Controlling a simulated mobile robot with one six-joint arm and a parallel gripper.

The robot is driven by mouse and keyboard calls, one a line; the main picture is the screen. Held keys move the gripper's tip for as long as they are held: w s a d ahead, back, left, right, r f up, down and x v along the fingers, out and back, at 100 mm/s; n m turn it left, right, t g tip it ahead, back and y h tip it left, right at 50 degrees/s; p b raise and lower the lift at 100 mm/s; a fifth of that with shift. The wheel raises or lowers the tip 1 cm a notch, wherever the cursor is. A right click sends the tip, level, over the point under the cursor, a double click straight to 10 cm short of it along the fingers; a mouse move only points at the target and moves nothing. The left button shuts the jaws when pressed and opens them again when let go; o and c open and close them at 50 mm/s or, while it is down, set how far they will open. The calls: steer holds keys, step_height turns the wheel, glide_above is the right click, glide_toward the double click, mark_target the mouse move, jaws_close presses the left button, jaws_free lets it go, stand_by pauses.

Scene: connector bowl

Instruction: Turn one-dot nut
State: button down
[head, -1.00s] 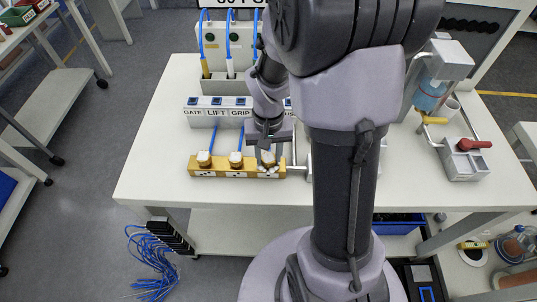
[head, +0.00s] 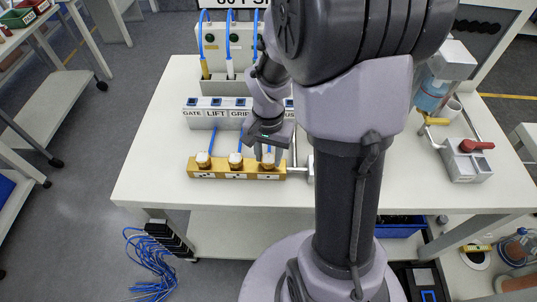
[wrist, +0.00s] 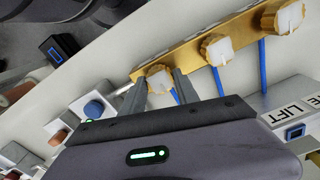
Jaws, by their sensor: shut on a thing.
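A brass bar (head: 222,175) with three white-capped brass nuts lies near the table's front edge. White dot labels are on its front face; their dots are too small to count surely. My gripper (head: 268,157) is at the right-hand nut (head: 270,163). In the wrist view my gripper (wrist: 160,88) has its two fingers on either side of this nut (wrist: 159,79), shut on it. The middle nut (head: 236,161) and left nut (head: 203,160) stand free. A blue tube runs from behind each nut.
A grey panel with blue tubes (head: 228,58) stands further back. A red-handled device (head: 466,160) is at the right. The table in front of the bar and to its left is clear.

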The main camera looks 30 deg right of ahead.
mark_target(268, 159)
steer(key=c, duration=0.9)
jaws_free()
step_height(268, 159, up, 18)
steer(key=p, duration=0.7)
steer(key=shift+f, duration=0.25)
